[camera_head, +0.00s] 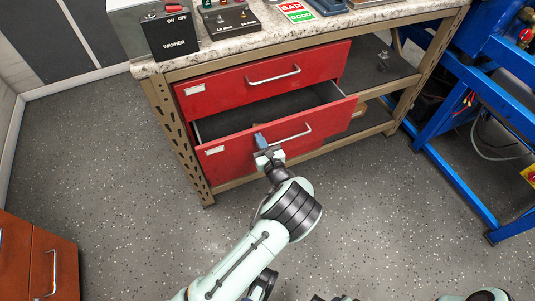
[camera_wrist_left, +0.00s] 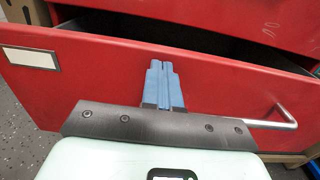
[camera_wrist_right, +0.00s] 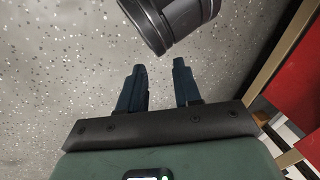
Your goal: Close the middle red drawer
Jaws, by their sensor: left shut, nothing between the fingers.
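The open red drawer (camera_head: 225,152) is the lower of two red drawer fronts under the workbench. It is pulled out, and its dark interior shows behind the front. Its metal bar handle (camera_head: 297,136) is on the front; it also shows in the left wrist view (camera_wrist_left: 270,124). My left gripper (camera_head: 261,140) is shut and empty, at the front just left of the handle. In the left wrist view its blue fingers (camera_wrist_left: 161,66) lie together before the red front; I cannot tell whether they touch it. My right gripper (camera_wrist_right: 158,66) is open and empty above the floor.
The upper red drawer (camera_head: 225,90) is closed. The workbench top (camera_head: 235,45) carries a washer switch box (camera_head: 171,36) and signs. A blue frame (camera_head: 460,180) stands right, an orange-brown cabinet (camera_head: 25,260) at lower left. The speckled floor before the bench is clear.

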